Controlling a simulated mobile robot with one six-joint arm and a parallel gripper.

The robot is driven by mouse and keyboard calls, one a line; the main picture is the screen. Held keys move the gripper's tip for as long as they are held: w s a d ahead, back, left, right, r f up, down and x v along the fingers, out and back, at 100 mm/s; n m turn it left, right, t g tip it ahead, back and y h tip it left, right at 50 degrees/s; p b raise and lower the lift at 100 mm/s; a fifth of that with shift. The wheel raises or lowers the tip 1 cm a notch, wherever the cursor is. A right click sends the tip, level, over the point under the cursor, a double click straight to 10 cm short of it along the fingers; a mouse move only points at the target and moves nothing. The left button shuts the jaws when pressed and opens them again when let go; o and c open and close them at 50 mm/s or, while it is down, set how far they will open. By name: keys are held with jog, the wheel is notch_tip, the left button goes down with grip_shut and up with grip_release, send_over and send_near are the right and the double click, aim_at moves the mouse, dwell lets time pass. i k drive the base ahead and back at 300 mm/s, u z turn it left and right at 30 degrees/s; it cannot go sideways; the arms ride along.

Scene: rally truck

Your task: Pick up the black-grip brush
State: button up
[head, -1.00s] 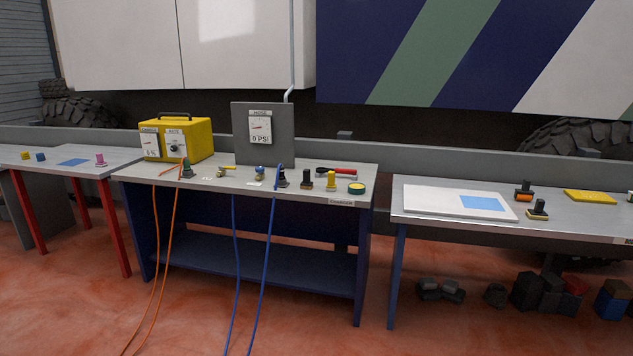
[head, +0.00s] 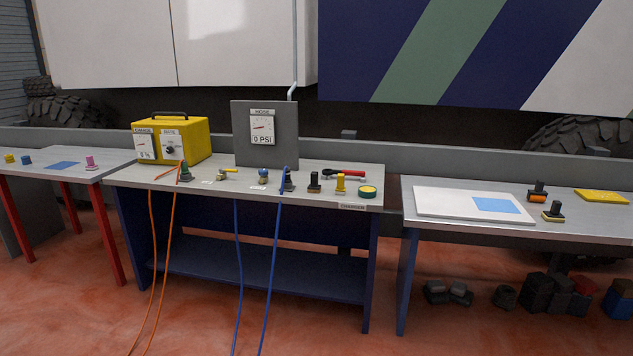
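Several black-gripped tools show in the head view. On the right table, a small block-shaped tool with a black grip and a tan base (head: 553,212) stands to the right of a white board. Behind it is a black-gripped tool with an orange roller (head: 537,191). On the middle bench, another black-gripped tool with a tan base (head: 314,183) stands beside a yellow-gripped one (head: 340,184). They are too small to tell for certain which is the brush. My gripper is not in view.
The middle bench (head: 225,194) carries a yellow charger box (head: 190,140), a grey gauge panel (head: 251,150) and hanging orange and blue hoses. The right table (head: 430,227) holds a white board (head: 450,204) with a blue patch. Open red floor lies in front, with dark blocks under the right table.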

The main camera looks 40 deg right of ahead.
aim_at(314, 187)
jog(key=z, duration=0.25)
jog(key=i, duration=1.3)
jog(key=u, duration=0.35)
